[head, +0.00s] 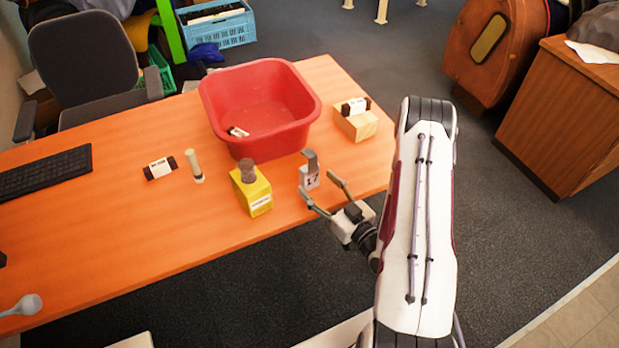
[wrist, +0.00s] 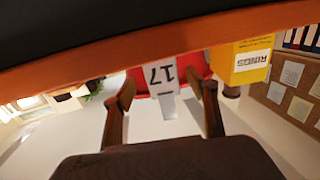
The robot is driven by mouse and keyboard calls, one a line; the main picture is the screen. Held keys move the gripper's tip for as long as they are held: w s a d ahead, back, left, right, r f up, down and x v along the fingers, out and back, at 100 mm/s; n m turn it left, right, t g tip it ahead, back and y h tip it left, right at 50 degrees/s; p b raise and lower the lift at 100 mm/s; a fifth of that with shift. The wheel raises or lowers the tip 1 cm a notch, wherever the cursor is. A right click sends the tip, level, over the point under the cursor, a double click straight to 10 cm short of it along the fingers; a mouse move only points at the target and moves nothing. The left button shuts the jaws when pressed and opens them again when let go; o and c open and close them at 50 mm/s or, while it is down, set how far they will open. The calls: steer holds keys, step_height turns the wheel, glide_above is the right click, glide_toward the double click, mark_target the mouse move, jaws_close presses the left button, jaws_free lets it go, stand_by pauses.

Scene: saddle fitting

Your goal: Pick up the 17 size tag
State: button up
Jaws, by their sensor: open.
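The 17 size tag (head: 309,181) is a small white block with a grey bent upper part, standing upright near the front edge of the orange table. In the wrist view, which looks upside down, the tag (wrist: 161,75) shows its number between my fingertips. My gripper (head: 319,187) is open and empty at the table's front edge, with its fingers pointing at the tag. One fingertip shows on each side of the tag in the wrist view (wrist: 167,93). I cannot tell whether the tips reach past its front face.
A yellow box labelled RINGS (wrist: 250,60), also in the head view (head: 251,191), stands left of the tag. A red basin (head: 262,95) holding a small labelled item is behind. A wooden block (head: 357,125) carries a dark labelled roll (head: 355,106). Another roll (head: 160,169) lies left.

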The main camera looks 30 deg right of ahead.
mark_target(312, 180)
steer(key=shift+w+a+f, duration=0.1)
steer(key=shift+w+a, duration=0.15)
steer(key=shift+w, duration=0.85)
steer(key=shift+w+a, duration=0.25)
steer(key=shift+w, duration=0.8)
steer(key=c, duration=1.3)
